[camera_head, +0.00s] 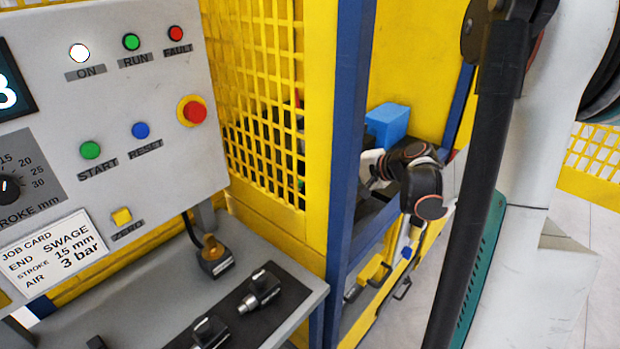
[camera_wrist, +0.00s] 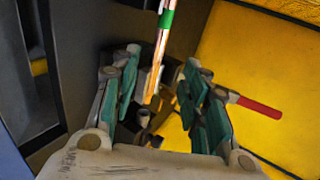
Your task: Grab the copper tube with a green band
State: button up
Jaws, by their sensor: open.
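The copper tube (camera_wrist: 157,62) shows in the wrist view as a thin, shiny rod running down from the top edge. Its green band (camera_wrist: 166,18) is near the top of the picture. My gripper (camera_wrist: 161,70) is open, with teal pads on both fingers. The tube appears in the gap between the fingers, with no clear contact; its depth relative to them is hard to tell. In the head view my gripper (camera_head: 371,168) reaches into the blue-framed bay, partly hidden by the frame post. I cannot make out the tube there.
A blue block (camera_head: 388,123) is just behind my gripper. The blue post (camera_head: 350,120) and yellow mesh guard (camera_head: 255,90) stand left of my arm. A red-handled tool (camera_wrist: 257,108) lies right of the fingers, against a yellow panel (camera_wrist: 265,65).

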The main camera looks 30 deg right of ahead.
jog(key=b+x, duration=0.3)
jog(key=x, duration=0.7)
jog(key=shift+w, duration=0.1)
grip_shut()
